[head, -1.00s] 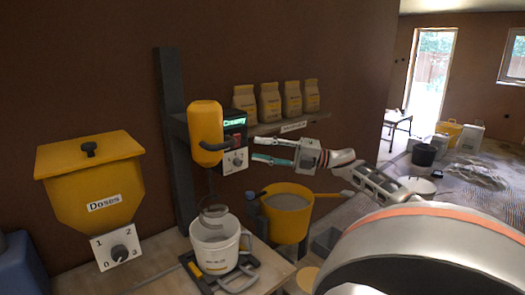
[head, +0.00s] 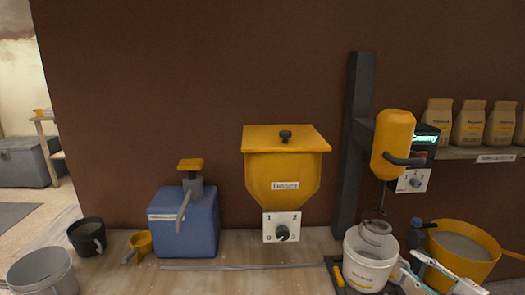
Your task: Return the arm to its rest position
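My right gripper (head: 408,263) is at the lower right of the head view, with its two light, teal-marked fingers spread apart and nothing seen between them. It is beside the white bucket (head: 369,266) and in front of the yellow tub (head: 462,282); whether it touches either cannot be told. The rest of my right arm is cut off by the frame's lower edge. My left gripper is not in view.
A yellow mixer (head: 394,140) on a dark post stands over the white bucket. A yellow hopper (head: 283,182) with a dial hangs on the wall. A blue container (head: 185,225), a yellow scoop (head: 142,243), a black cup (head: 87,238) and a grey bucket (head: 43,272) stand left. The bench's middle is mostly clear.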

